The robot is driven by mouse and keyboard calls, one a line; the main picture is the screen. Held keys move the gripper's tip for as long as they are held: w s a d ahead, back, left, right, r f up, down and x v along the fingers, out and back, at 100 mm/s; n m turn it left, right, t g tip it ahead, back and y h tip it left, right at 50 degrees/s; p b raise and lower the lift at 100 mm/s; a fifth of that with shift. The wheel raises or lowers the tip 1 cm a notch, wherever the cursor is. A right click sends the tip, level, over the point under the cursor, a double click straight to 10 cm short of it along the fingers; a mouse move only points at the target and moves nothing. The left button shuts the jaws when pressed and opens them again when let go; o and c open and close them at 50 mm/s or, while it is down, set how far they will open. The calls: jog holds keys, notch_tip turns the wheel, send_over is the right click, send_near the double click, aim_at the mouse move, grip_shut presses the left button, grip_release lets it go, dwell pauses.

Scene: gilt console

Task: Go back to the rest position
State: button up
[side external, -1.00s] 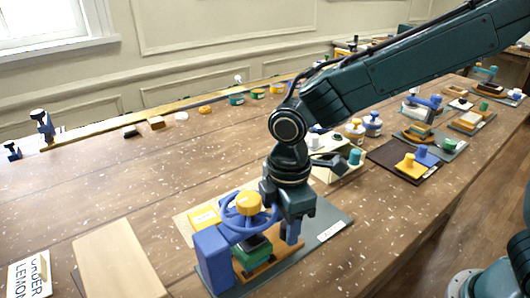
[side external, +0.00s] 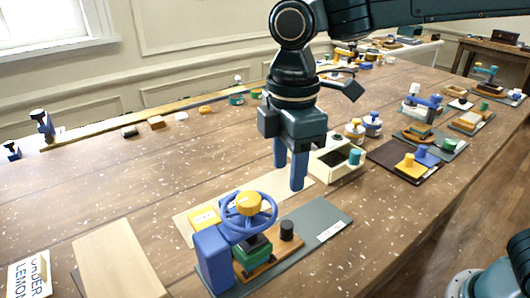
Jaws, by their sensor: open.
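My gripper (side external: 290,169) hangs above the table with its two blue fingers pointing down, apart and empty. It is behind and above a small press-like device with a blue handwheel (side external: 232,226) and a yellow hub (side external: 249,203). The device has a blue block (side external: 213,258) at its left and a wooden base with a black knob (side external: 287,230), all on a grey mat (side external: 327,217). The fingers are clear of the handwheel and the knob.
A cream box (side external: 336,165) stands just right of the fingers. A dark mat (side external: 388,156) with yellow and blue pieces lies further right. A pale board (side external: 118,262) and a lettered sign (side external: 30,275) are at the front left. The table's left middle (side external: 130,185) is bare.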

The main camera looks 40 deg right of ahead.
jog(key=shift+r, duration=0.35)
jog(key=s+d+r+m+t, duration=0.1)
jog(key=s+d+r+m, duration=0.2)
jog(key=d, duration=0.4)
jog(key=s+d+m+t, duration=0.2)
jog(key=s+d+m, duration=0.2)
jog(key=d, duration=0.3)
jog(key=s+d+f+m+t, duration=0.2)
jog(key=s+d+f+m, duration=0.1)
jog(key=s+d+m, duration=0.5)
jog(key=shift+s+f+t, duration=0.25)
jog(key=shift+s+t, duration=0.05)
jog(key=shift+s, duration=0.3)
